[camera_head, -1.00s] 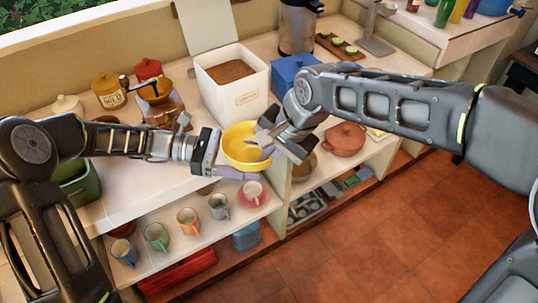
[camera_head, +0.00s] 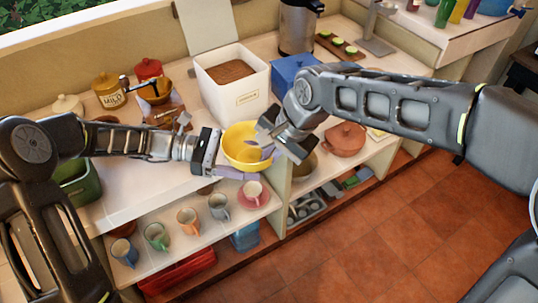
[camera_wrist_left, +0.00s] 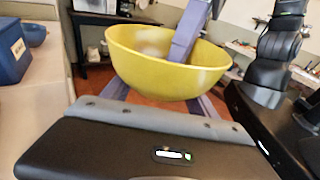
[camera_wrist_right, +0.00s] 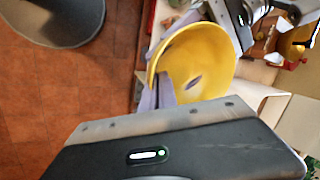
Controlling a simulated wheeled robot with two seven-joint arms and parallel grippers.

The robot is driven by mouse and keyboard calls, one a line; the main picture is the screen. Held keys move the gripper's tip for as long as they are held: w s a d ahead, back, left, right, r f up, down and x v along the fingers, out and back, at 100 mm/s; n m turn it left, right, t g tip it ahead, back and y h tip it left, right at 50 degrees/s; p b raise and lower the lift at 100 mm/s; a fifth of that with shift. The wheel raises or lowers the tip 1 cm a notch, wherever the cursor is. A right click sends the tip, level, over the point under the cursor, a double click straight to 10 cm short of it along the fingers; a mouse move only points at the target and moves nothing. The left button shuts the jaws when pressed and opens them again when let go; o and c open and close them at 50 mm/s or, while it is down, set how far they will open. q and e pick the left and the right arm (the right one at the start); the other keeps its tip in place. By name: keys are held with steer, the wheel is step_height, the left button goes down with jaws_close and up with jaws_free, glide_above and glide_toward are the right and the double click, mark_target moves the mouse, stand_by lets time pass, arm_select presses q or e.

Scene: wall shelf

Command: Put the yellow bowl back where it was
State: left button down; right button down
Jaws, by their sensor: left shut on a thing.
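The yellow bowl (camera_head: 240,150) is held in the air in front of the counter edge, above the mug shelf. My left gripper (camera_head: 236,173) reaches it from the left and is shut on it; a pale finger shows along its underside. The bowl also fills the upper middle of the left wrist view (camera_wrist_left: 150,75) and shows in the right wrist view (camera_wrist_right: 205,60). My right gripper (camera_head: 268,152) is at the bowl's right side, with a finger over its inside. The right wrist view shows pale fingers close at the rim; their grip is unclear. The bowl looks empty.
A white canister (camera_head: 247,105) stands on the counter behind the bowl, beside a blue box (camera_head: 287,72). Several mugs, including an orange one (camera_head: 188,221), line the shelf below. A terracotta pot (camera_head: 345,140) sits right of my right gripper. A bare counter stretch (camera_head: 130,185) lies left.

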arm_select(q)
steer(key=shift+c, duration=0.7)
jaws_free()
steer(key=w+a+r, duration=0.1)
steer(key=a, duration=1.1)
steer(key=shift+r, duration=0.4)
steer(key=shift+d, duration=0.1)
